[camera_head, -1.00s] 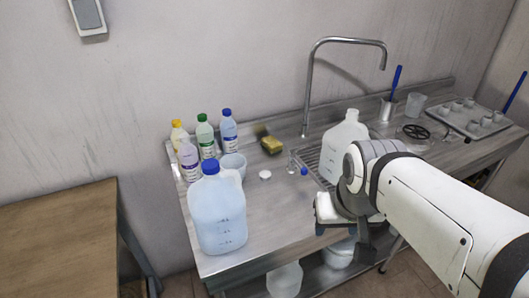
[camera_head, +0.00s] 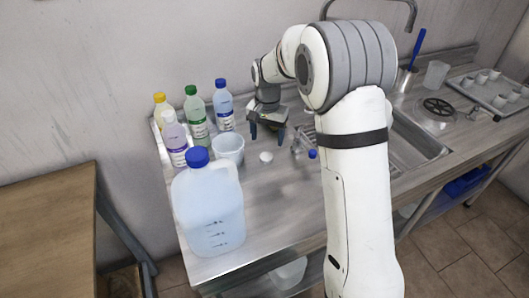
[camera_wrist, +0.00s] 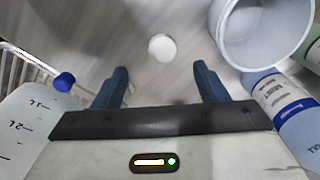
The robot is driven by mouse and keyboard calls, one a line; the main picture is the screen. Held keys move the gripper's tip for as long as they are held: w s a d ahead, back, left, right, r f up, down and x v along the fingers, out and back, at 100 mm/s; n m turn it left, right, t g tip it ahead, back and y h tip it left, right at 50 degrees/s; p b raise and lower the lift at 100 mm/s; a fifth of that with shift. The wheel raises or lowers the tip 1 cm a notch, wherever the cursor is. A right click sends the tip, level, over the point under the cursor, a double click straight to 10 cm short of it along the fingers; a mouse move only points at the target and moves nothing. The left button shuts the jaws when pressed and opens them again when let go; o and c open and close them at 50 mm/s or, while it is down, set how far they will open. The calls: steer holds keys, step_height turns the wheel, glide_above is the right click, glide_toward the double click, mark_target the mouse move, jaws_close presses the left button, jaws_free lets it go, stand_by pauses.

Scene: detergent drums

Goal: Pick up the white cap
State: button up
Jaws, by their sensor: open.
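The white cap (camera_head: 266,157) lies flat on the steel counter, to the right of a translucent tub. It also shows in the wrist view (camera_wrist: 162,47), ahead of my fingertips and roughly midway between them. My gripper (camera_head: 267,132) is over the counter behind the cap in the head view, with its two fingers spread and nothing between them. In the wrist view my gripper (camera_wrist: 160,80) is open, with a dark finger on each side and bare counter between. The cap is apart from both fingers and fully visible.
The tub (camera_head: 230,147) stands close to the cap. A large blue-capped jug (camera_head: 208,212) is in front, and several bottles (camera_head: 195,115) stand behind left. The sink (camera_head: 415,145) is partly behind my arm.

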mark_target(266, 156)
steer(key=shift+w+a+f, duration=0.15)
steer(key=shift+w+f, duration=0.15)
steer(key=shift+f, duration=0.15)
step_height(266, 156, down, 8)
steer(key=shift+w+r+p, duration=0.15)
steer(key=shift+r+p, duration=0.1)
steer(key=shift+p, duration=0.45)
steer(key=shift+c, duration=0.5)
steer(key=c, duration=0.9)
steer(key=shift+c, duration=0.2)
